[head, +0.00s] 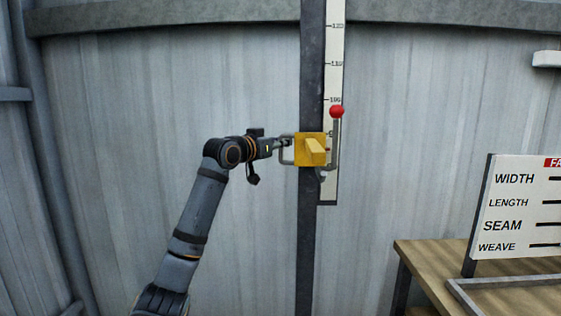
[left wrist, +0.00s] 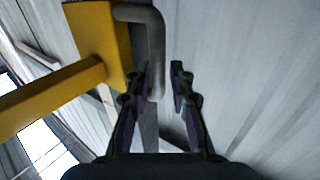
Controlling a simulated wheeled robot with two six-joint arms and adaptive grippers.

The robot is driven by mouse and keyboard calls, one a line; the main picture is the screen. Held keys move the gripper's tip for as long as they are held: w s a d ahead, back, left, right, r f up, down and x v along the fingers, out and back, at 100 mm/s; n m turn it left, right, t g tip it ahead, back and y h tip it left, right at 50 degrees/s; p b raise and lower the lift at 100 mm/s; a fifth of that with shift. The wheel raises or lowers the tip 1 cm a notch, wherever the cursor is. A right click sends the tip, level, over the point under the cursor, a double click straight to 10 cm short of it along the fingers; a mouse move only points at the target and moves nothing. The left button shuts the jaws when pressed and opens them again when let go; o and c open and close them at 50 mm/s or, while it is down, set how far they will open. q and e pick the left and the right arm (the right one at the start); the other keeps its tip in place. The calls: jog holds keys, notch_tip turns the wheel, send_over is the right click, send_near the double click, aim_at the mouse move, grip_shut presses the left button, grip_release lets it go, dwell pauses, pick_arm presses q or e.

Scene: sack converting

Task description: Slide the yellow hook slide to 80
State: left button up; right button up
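The yellow hook slide (head: 314,150) is a yellow block with a jutting yellow bar, on a dark vertical rail (head: 310,80). A grey bent handle (head: 287,158) projects from its left side; a grey rod with a red ball (head: 336,111) rises on its right. The ball sits a little below the 100 mark on the white scale (head: 333,60); the exact reading is unclear. My left gripper (head: 287,143) is at the handle. In the left wrist view my left gripper (left wrist: 162,78) is open, its fingers on either side of the handle (left wrist: 154,40), with a gap at the right finger. My right gripper is not seen.
A wooden table (head: 425,256) with a grey frame and a white sign board (head: 515,208) stands at lower right. A corrugated metal wall (head: 130,110) is behind the rail. The space left of the rail is clear apart from my left arm.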

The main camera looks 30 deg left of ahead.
pick_arm(q)
jog(key=shift+r, duration=1.2)
jog(key=shift+s, duration=0.1)
jog(key=s+b, duration=0.8)
jog(key=s, duration=0.4)
jog(key=shift+a, duration=0.2)
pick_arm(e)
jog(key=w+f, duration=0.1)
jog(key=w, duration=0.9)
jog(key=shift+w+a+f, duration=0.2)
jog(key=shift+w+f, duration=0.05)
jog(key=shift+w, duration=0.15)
pick_arm(q)
jog(key=shift+f, duration=0.1)
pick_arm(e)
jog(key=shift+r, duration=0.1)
